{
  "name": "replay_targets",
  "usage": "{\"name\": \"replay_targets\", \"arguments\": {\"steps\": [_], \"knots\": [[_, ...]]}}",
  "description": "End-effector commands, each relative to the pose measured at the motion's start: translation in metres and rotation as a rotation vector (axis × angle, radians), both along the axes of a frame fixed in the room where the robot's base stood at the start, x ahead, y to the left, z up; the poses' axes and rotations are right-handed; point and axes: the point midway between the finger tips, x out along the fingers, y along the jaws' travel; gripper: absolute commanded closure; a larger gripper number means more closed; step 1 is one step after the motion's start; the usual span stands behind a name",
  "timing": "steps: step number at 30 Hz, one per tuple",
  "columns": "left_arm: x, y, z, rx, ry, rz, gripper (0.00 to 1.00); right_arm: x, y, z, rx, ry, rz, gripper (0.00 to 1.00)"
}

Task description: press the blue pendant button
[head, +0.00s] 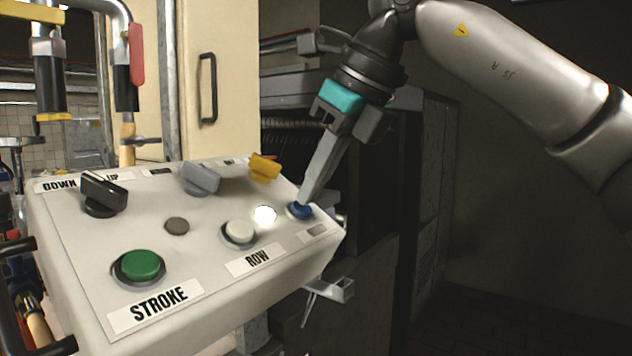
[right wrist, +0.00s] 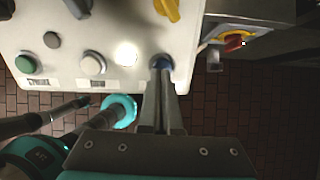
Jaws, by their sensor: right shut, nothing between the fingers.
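The blue button (head: 299,210) sits near the right end of the white pendant box (head: 200,250), right of a lit white lamp (head: 265,215). My right gripper (head: 304,200) is shut and empty, reaching down from the upper right. Its fingertips are at the blue button and appear to touch it. In the right wrist view the fingers cover part of the blue button (right wrist: 161,61); I cannot tell whether it is pushed in. My left gripper is not in view.
The box also carries a green button (head: 142,264) labelled STROKE, a white button (head: 240,231) labelled ROW, a black knob (head: 104,194), a grey knob (head: 200,177) and a yellow knob (head: 264,167). A red-and-yellow switch (right wrist: 234,42) stands beyond the box in the right wrist view.

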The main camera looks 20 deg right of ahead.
Motion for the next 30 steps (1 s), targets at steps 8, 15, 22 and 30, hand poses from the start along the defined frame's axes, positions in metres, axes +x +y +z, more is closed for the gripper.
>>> {"name": "replay_targets", "arguments": {"steps": [8, 15, 22, 30], "knots": [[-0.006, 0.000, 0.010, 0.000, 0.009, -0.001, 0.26, -0.020, -0.016, 0.059, 0.009, -0.016, -0.001, 1.00], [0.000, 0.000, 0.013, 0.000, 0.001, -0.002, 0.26, -0.037, -0.028, 0.094, 0.008, -0.015, 0.000, 1.00], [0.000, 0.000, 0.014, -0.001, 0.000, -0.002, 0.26, -0.042, -0.032, 0.104, 0.008, -0.014, 0.000, 1.00], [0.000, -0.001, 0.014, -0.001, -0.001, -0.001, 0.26, -0.042, -0.032, 0.104, 0.008, -0.014, 0.000, 1.00]]}}
